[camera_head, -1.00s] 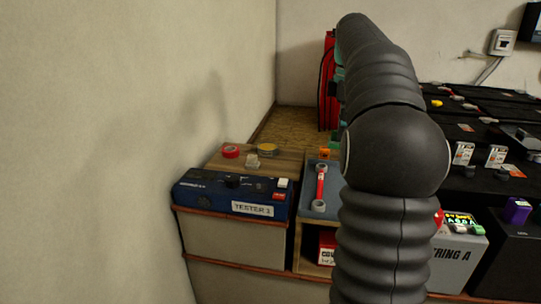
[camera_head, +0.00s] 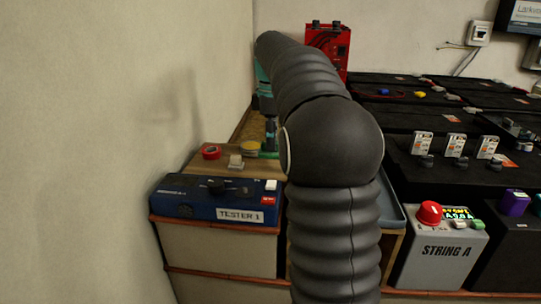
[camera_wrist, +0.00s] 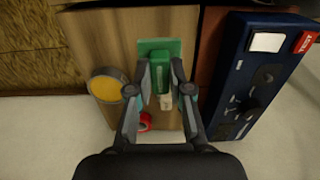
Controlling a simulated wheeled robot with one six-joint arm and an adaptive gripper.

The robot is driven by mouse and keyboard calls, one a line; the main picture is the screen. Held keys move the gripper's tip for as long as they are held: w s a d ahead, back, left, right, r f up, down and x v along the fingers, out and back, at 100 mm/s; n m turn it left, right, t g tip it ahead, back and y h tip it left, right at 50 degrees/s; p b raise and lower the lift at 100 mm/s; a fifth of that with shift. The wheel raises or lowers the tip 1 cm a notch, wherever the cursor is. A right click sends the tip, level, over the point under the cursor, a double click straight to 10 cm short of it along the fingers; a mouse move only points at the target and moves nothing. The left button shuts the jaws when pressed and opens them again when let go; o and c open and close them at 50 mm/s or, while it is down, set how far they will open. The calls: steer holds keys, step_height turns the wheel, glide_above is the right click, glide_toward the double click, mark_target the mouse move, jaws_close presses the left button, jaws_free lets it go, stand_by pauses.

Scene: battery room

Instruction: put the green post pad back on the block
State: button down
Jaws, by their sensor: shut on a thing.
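The green post pad (camera_wrist: 158,46) is a flat green plate with an upright green part between my fingers. My gripper (camera_wrist: 161,72) is shut on this upright part. The wooden block (camera_wrist: 105,38) lies beneath, and the pad is over its surface; I cannot tell whether they touch. In the head view the pad (camera_head: 268,154) shows as a green sliver at the right of the block (camera_head: 190,167), below my gripper (camera_head: 270,138). A yellow round pad (camera_wrist: 130,91), a red ring (camera_wrist: 146,120) and a pale grey piece (camera_wrist: 166,103) are on the block.
The blue tester (camera_head: 215,200) stands in front of the block, and beside it in the wrist view (camera_wrist: 250,75). A red unit (camera_head: 328,45) stands behind. Dark battery cases (camera_head: 400,180) fill the right. The wall (camera_head: 100,120) is close on the left.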

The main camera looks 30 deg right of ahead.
mark_target(271, 153)
steer(key=shift+a+f+b, duration=0.1)
steer(key=shift+f+b, duration=0.4)
steer(key=shift+f, duration=1.6)
steer(key=c, duration=1.1)
jaws_free()
steer(key=shift+f, duration=0.1)
steer(key=shift+o, duration=0.2)
step_height(271, 153, up, 12)
steer(key=p, duration=0.3)
